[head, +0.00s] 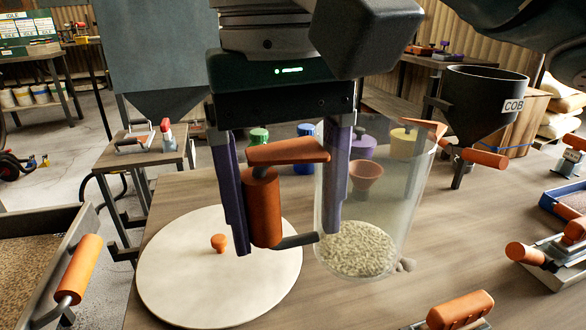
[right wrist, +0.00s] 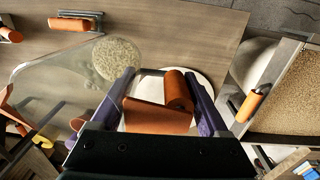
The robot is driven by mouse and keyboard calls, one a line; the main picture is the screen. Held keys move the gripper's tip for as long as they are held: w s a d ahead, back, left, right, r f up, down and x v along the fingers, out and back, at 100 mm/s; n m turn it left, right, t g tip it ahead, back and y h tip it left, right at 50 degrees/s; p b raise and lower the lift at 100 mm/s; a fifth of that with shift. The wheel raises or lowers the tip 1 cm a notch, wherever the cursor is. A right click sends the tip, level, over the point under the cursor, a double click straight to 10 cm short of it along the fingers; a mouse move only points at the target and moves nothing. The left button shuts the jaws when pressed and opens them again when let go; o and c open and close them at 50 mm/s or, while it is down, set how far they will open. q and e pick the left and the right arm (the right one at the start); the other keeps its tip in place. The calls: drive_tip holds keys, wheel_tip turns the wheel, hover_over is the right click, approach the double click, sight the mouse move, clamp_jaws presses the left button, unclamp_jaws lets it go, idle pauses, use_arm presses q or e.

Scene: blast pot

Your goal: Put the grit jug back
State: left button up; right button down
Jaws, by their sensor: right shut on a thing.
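The grit jug (head: 400,195) is a clear, tall vessel with pale grit (head: 358,248) in its bottom. Its orange handle (head: 262,205) is between the purple fingers of my right gripper (head: 285,238), which is shut on it. In the right wrist view the jug's clear wall (right wrist: 55,80) and its grit (right wrist: 117,60) show left of my right gripper (right wrist: 161,76). The jug looks about upright over the wooden table, right of a round white disc (head: 180,275) with an orange knob (head: 219,243). I cannot tell if its base touches the table. My left gripper is out of view.
Behind the jug stand a green-topped item (head: 259,137), a blue one (head: 306,134), and purple and yellow ones partly seen through it. A black hopper marked COB (head: 480,100) is at the back right. Orange-handled clamps line the right and front. A grit tray (head: 35,260) is at left.

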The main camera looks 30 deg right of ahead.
wheel_tip(320, 180, down, 21)
drive_tip(key=b, duration=0.6)
drive_tip(key=shift+d+r, duration=0.1)
drive_tip(key=shift+r, duration=0.1)
unclamp_jaws()
wheel_tip(320, 180, up, 11)
drive_tip(key=p, duration=0.4)
drive_tip(key=s+a+f+n+t+y, duration=0.2)
drive_tip(key=s+a+f+n+y, duration=0.15)
drive_tip(key=s+a+n, duration=0.35)
drive_tip(key=s+d+f+m+h, duration=0.1)
drive_tip(key=s+d, duration=0.2)
drive_tip(key=d, duration=0.3)
drive_tip(key=s+d+f+m+t+h, duration=0.1)
drive_tip(key=s+d+h, duration=0.1)
drive_tip(key=s+d, duration=0.2)
drive_tip(key=d, duration=0.2)
drive_tip(key=shift+d+m+t, duration=0.3)
drive_tip(key=shift+d, duration=0.05)
